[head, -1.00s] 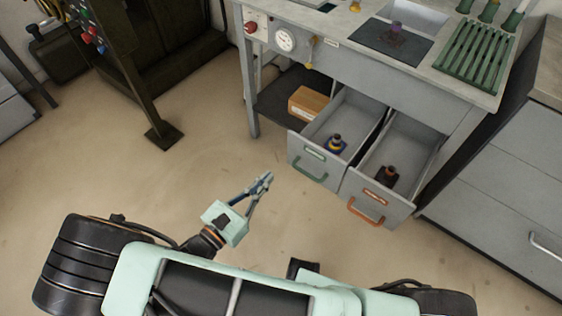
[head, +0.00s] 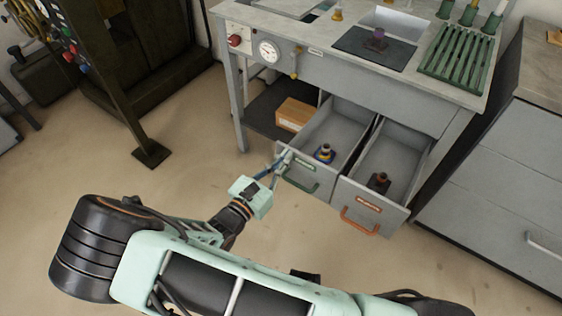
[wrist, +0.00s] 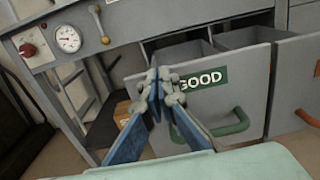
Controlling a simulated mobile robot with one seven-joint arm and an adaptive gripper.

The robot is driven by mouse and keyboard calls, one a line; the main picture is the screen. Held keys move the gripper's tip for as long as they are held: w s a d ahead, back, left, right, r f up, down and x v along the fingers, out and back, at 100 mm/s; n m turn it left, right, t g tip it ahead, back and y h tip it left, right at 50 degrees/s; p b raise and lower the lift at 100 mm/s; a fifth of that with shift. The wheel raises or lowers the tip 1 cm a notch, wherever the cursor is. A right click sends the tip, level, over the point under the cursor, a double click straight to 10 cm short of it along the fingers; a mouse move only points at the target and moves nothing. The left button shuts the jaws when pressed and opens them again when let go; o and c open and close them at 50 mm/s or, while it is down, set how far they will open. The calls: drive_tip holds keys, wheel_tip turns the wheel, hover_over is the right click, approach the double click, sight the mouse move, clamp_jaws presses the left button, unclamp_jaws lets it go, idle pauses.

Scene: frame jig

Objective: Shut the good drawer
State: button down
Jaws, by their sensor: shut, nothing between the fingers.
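The good drawer (head: 311,172) is the left of two open drawers under the bench. It has a green handle (head: 301,184), and the wrist view shows its green label reading GOOD (wrist: 203,80). A part with a blue and yellow band (head: 325,153) stands inside it. My gripper (head: 283,158) is shut and empty at the left end of the drawer's front. In the wrist view my gripper (wrist: 160,75) overlaps the drawer front just left of the label. I cannot tell whether it touches the front.
The second drawer (head: 388,165), with an orange handle (head: 360,226), stands open to the right, holding a dark brown part (head: 379,182). A cardboard box (head: 294,114) sits on the lower shelf to the left. A dark post foot (head: 151,154) stands on the floor at left.

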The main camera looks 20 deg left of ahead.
drive_tip(key=shift+w, duration=0.1)
approach(337, 95)
drive_tip(key=w+d+f, duration=0.1)
drive_tip(key=w, duration=0.4)
drive_tip(key=shift+w+d+p, duration=0.35)
drive_tip(key=shift+w+p, duration=0.1)
drive_tip(key=shift+w, duration=0.1)
